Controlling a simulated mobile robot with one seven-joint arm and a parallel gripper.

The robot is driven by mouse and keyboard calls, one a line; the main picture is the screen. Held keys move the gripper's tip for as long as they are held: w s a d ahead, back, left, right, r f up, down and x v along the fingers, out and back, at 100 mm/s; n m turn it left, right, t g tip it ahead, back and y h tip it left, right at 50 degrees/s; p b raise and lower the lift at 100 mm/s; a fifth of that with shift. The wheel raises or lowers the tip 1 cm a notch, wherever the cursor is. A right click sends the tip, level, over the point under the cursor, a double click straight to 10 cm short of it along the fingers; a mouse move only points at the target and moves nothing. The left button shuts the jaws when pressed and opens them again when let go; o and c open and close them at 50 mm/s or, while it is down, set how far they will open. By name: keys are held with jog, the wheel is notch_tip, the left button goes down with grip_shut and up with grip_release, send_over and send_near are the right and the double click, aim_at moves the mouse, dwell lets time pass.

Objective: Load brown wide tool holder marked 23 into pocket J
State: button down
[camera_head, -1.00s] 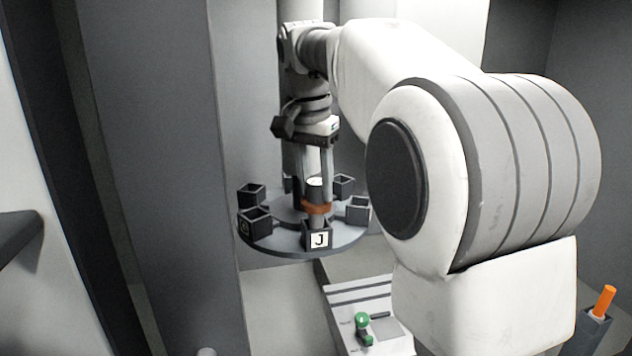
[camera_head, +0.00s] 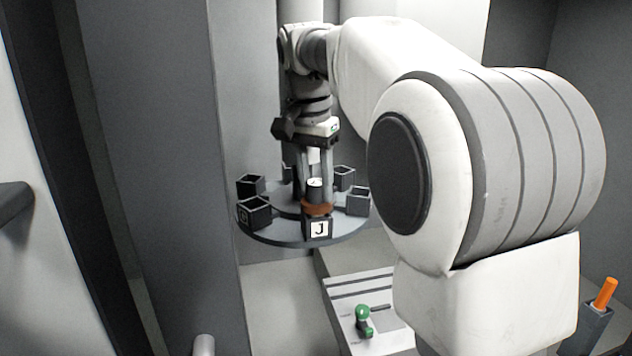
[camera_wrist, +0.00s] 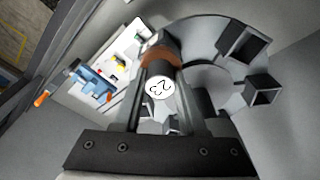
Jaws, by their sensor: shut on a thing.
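The tool holder (camera_head: 317,209) has a wide brown collar and a dark body with a white top. In the wrist view its round white top reads 23 (camera_wrist: 160,88). My gripper (camera_head: 315,190) is shut on the holder from above, one finger on each side. Pocket J (camera_head: 319,229) is the dark square socket with a white J label at the front of the turntable. The holder is upright, with its collar right at the rim of pocket J and its shank hidden inside. I cannot tell whether the collar rests on the rim.
The round grey turntable (camera_head: 283,238) carries several other dark square pockets, including one at the left (camera_head: 254,212); those I can see into look empty. A panel with a green lever (camera_head: 363,320) stands below. An orange-handled item (camera_head: 605,292) sits in a holder at the lower right.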

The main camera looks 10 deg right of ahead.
jog(key=shift+f, duration=0.1)
dwell(0.3)
jog(key=shift+c, duration=1.9)
grip_release()
notch_tip(320, 180, up, 17)
jog(key=s+a+p, duration=0.1)
jog(key=s+p, duration=0.1)
jog(key=p, duration=0.2)
jog(key=shift+a+p, duration=0.3)
jog(key=shift+a, duration=0.1)
